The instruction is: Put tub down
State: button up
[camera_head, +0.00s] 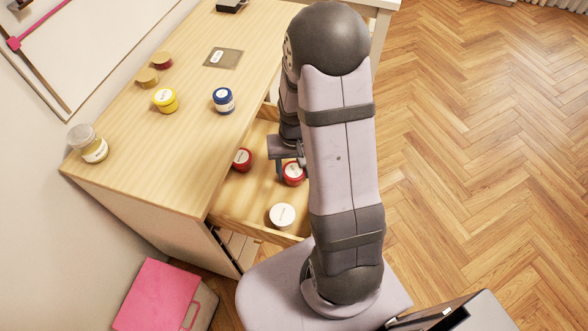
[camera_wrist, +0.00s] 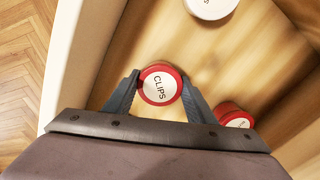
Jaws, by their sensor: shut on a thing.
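My gripper (camera_wrist: 160,93) is shut on a red tub (camera_wrist: 143,91) with a white lid label reading "CLIPS". The tub is inside the open wooden drawer (camera_wrist: 205,62), between the two fingers. In the head view the gripper (camera_head: 287,165) and the held tub (camera_head: 293,179) show in the drawer, partly covered by my arm. The tub looks upright, at or near the drawer floor; I cannot tell whether it touches. Another red tub (camera_head: 242,159) stands in the drawer, to the left in the head view; it also shows in the wrist view (camera_wrist: 234,117).
On the tabletop (camera_head: 185,130) are a blue tub (camera_head: 223,100), a yellow tub (camera_head: 165,101), a clear-lidded jar (camera_head: 88,143) and a grey square (camera_head: 223,58) with a label. A pink box (camera_head: 157,297) stands on the floor.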

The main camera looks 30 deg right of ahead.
aim_at(294, 170)
jog(key=shift+f, duration=0.15)
jog(key=o, duration=1)
jog(key=shift+o, duration=0.2)
notch_tip(294, 170, up, 12)
jog(key=s+a+n, duration=0.4)
jog(key=s+a, duration=0.4)
jog(key=s, duration=0.2)
jog(key=shift+s+a+f+n, duration=0.25)
jog(key=shift+a+n, duration=0.05)
jog(key=shift+r, duration=0.1)
